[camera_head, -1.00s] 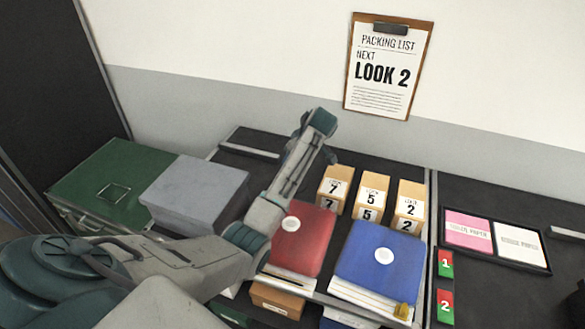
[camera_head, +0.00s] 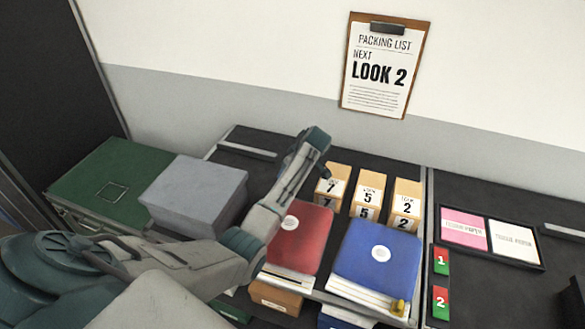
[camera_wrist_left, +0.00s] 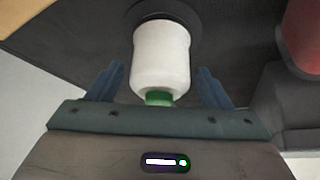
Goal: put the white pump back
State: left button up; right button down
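A white bottle-shaped thing with a green neck, which may be the white pump (camera_wrist_left: 162,55), shows in the left wrist view. Its far end meets a black round base or ring on a dark surface. My left gripper (camera_wrist_left: 160,70) is open, with one blue finger on each side of it and a visible gap on both sides. The green end points toward the palm. In the head view the pump does not show; my left arm may hide it. The left gripper (camera_head: 314,142) is above the back of the black table there, its fingers mostly hidden. My right gripper does not show.
Red (camera_head: 301,237) and blue (camera_head: 378,256) flat-topped things lie right of my left arm. Number-marked tan boxes (camera_head: 368,187) stand behind them. A grey box (camera_head: 195,190) and green case (camera_head: 112,185) are left. A paper tray (camera_head: 540,262) lies right.

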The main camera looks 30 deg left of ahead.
pick_arm(q)
jog(key=shift+r, duration=0.15)
jog(key=b+v, duration=0.2)
jog(key=v, duration=1)
jog(key=shift+b, duration=0.35)
